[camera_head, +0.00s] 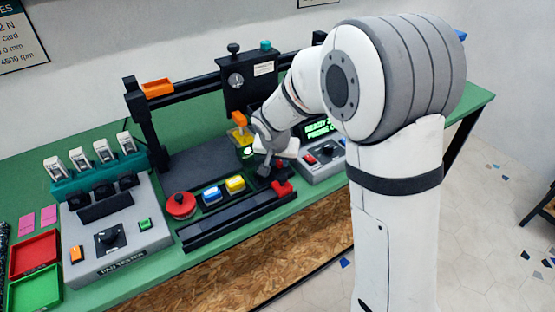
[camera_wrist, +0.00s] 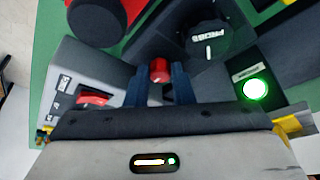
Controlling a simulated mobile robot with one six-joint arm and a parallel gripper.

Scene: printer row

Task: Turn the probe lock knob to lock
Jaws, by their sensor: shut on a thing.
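In the wrist view, a round black dial (camera_wrist: 207,42) carries raised lettering that seems to read PROBE, and a white mark. A small red cylindrical piece (camera_wrist: 160,70) sits close beside it, between the dark blue fingers of my gripper (camera_wrist: 160,86). My gripper is shut on this red piece. I cannot tell how the piece joins the dial. In the head view, my gripper (camera_head: 265,168) is low over the right end of the middle station, and my arm and hand hide the dial there. The lettering that marks locked or unlocked cannot be read.
A red part (camera_head: 283,187) stands close to my gripper. A lit green button (camera_wrist: 255,89) and a grey box with a red rocker switch (camera_wrist: 95,98) flank the fingers. Left along the bench are yellow (camera_head: 235,184) and blue (camera_head: 211,195) buttons and a red mushroom button (camera_head: 180,205).

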